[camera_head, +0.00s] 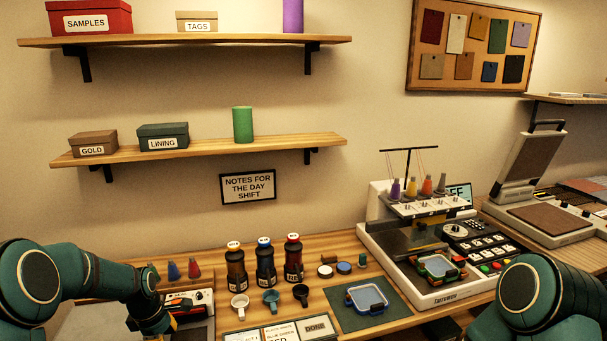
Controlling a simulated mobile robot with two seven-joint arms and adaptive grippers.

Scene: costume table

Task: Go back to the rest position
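My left arm comes in from the left edge, bent, with its wrist end over the left end of the table. The part of my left gripper (152,322) that shows is dark with a yellowish piece, at the bottom edge; its fingertips are cut off or hidden. My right arm shows only as a green joint in the bottom right corner, in front of the embroidery machine (382,262); my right gripper is out of the picture. I see nothing held.
Three dark bottles (265,262) stand mid-table behind three small cups (270,298). A blue hoop (367,299) lies on a green mat (345,322). A heat press (540,215) stands at right, its lid raised. A shelf (215,148) hangs behind.

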